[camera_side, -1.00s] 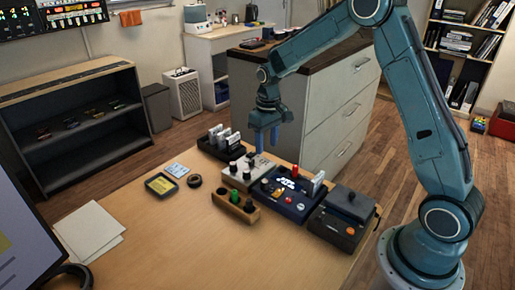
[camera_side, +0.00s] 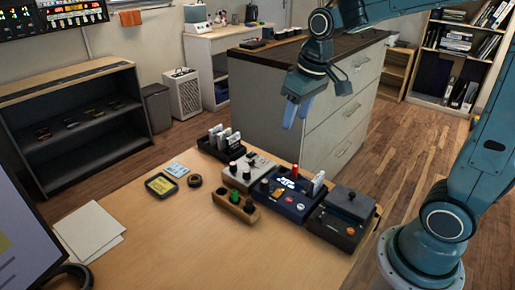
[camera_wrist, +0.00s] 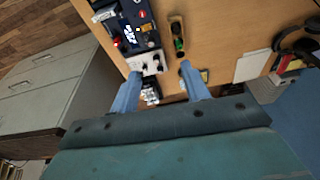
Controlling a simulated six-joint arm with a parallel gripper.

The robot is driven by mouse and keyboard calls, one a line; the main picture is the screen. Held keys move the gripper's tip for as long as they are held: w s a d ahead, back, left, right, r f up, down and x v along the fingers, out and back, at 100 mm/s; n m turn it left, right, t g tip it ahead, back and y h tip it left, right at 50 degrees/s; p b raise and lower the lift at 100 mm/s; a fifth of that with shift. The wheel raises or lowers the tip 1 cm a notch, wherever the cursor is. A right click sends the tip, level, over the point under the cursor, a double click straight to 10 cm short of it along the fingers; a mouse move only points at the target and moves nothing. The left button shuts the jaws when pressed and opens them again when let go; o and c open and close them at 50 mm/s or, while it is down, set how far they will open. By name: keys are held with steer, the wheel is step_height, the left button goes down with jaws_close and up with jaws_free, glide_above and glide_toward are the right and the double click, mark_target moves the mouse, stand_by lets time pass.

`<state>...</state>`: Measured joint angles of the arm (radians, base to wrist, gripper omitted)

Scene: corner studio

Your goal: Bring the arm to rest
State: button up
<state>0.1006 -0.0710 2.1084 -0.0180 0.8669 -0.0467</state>
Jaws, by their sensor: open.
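My gripper (camera_side: 296,114) hangs in the air above the far right part of the table, in front of the drawer cabinet. Its two blue fingers point down and are apart, with nothing between them. In the wrist view my gripper (camera_wrist: 156,88) also shows open and empty, with the table well below the fingertips. My arm reaches in from the right.
On the table (camera_side: 150,245) stand a dark blue panel box (camera_side: 290,203), a black box (camera_side: 343,220), a grey knob box (camera_side: 246,170), a wooden holder (camera_side: 234,207) and a black card rack (camera_side: 215,146). The drawer cabinet (camera_side: 345,100) rises behind.

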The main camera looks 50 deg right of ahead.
steer(key=s+a+r+t, duration=0.1)
steer(key=s, duration=0.7)
steer(key=s+a+r+t, duration=0.1)
steer(key=s+a, duration=0.1)
steer(key=s, duration=0.6)
steer(key=shift+s+r+t, duration=0.15)
steer(key=shift+r+t, duration=0.15)
steer(key=shift+t, duration=0.1)
stand_by(1.3)
